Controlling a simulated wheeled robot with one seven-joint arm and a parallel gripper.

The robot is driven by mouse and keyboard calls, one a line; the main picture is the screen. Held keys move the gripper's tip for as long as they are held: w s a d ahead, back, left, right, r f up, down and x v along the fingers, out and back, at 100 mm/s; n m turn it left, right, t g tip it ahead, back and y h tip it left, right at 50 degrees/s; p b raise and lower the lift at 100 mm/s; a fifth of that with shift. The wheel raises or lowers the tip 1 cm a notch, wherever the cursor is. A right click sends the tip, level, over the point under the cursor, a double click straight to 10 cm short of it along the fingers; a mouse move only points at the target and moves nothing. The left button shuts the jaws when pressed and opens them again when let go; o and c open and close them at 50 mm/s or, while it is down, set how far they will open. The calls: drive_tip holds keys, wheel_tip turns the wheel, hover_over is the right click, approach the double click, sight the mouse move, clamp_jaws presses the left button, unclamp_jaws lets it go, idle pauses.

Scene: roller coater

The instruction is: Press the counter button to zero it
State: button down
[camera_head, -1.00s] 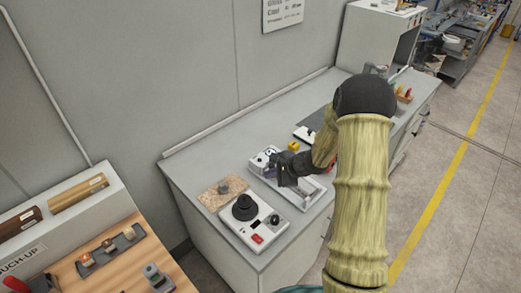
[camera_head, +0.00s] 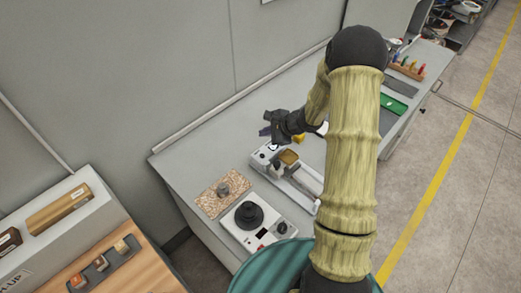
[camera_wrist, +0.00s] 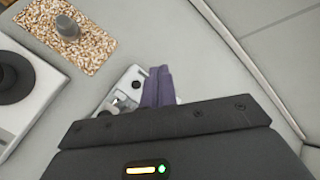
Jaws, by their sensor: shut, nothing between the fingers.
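The white coater unit (camera_head: 264,157) stands on the grey bench, with a small dark-and-white panel and knobs on its end. A counter button cannot be told apart for sure at this size. My gripper (camera_head: 266,131) is up behind the unit, on its wall side, its fingers pointing left and touching nothing I can see. In the wrist view the purple fingers (camera_wrist: 158,86) are together and empty. They overlap the right side of the white unit with its round knobs (camera_wrist: 125,92) and hide part of it.
A white device with a black round top (camera_head: 249,215) and red switch stands at the bench's near end. Beside it lies a speckled board (camera_head: 211,202) with a grey knob. The wall (camera_head: 190,80) runs behind the bench. A touch-up shelf (camera_head: 60,212) is at left.

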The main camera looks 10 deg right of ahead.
drive_tip(key=shift+s, duration=0.2)
drive_tip(key=b, duration=0.5)
hover_over(262, 156)
drive_tip(key=d, duration=0.1)
wheel_tip(262, 156, down, 8)
drive_tip(key=shift+s+r, duration=0.15)
drive_tip(key=shift+r, duration=0.05)
drive_tip(key=shift+f+b, duration=0.65)
drive_tip(key=shift+b, duration=0.2)
drive_tip(key=shift+s+r, duration=0.1)
idle(0.4)
drive_tip(key=shift+f+b, duration=0.3)
drive_tip(key=shift+b, duration=0.1)
